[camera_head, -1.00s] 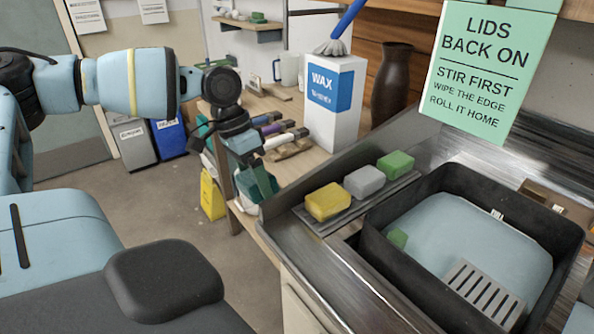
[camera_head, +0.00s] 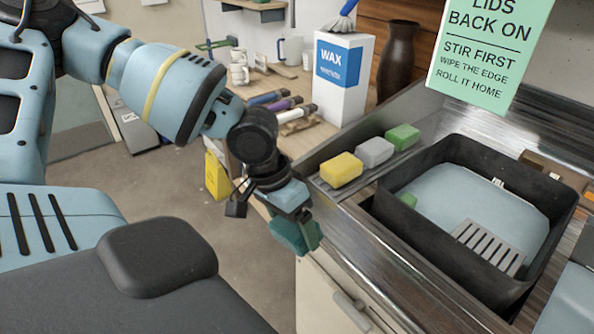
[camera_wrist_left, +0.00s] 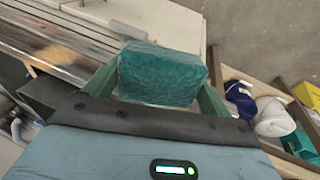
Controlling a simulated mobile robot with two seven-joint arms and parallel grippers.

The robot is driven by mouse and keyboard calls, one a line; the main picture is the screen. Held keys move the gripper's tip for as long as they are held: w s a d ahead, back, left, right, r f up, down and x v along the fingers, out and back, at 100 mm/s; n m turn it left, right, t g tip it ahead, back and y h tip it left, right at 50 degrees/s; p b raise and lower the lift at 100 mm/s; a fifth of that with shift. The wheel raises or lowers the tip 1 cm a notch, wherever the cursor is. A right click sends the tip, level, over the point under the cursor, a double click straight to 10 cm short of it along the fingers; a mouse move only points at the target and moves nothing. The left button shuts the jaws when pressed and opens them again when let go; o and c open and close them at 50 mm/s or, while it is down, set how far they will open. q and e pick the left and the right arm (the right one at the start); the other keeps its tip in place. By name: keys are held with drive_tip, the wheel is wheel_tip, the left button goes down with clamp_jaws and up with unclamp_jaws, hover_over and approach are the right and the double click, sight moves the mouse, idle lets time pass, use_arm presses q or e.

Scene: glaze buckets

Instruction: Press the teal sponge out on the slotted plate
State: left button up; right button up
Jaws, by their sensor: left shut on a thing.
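My left gripper (camera_head: 292,225) is shut on the teal sponge (camera_wrist_left: 160,74), which sits between its two green fingers in the left wrist view. In the head view the sponge (camera_head: 296,236) hangs in the air in front of the sink unit's left edge, below the yellow sponge. The slotted plate (camera_head: 489,247) is a pale grey plate with long slots in the near right part of the black basin (camera_head: 447,263). The gripper is well to the left of the plate, outside the basin. My right gripper is not in view.
A yellow sponge (camera_head: 341,169), a grey sponge (camera_head: 374,151) and a green sponge (camera_head: 402,137) sit in a row on the ledge left of the basin. Pale blue liquid (camera_head: 480,200) fills the basin. A wax box (camera_head: 341,80) and a dark vase (camera_head: 397,60) stand behind.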

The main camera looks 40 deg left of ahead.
use_arm(q)
drive_tip(key=s+d+f, duration=0.1)
drive_tip(key=d+f, duration=0.2)
drive_tip(key=d, duration=0.5)
drive_tip(key=a+n, duration=0.1)
drive_tip(key=a, duration=0.1)
drive_tip(key=w+a+r+n, duration=0.1)
drive_tip(key=a, duration=0.2)
drive_tip(key=a+r+n, duration=0.1)
drive_tip(key=a, duration=0.2)
drive_tip(key=shift+w+a+r+t, duration=0.15)
drive_tip(key=shift+a+t, duration=0.1)
drive_tip(key=shift+t, duration=0.15)
drive_tip(key=s+a+n, duration=0.2)
drive_tip(key=a, duration=0.6)
drive_tip(key=shift+f+y, duration=0.25)
drive_tip(key=shift+y, duration=0.15)
drive_tip(key=shift+s+a+f+n, duration=0.1)
drive_tip(key=shift+s+f+n, duration=0.2)
drive_tip(key=shift+s+f, duration=0.25)
drive_tip(key=shift+f, duration=0.15)
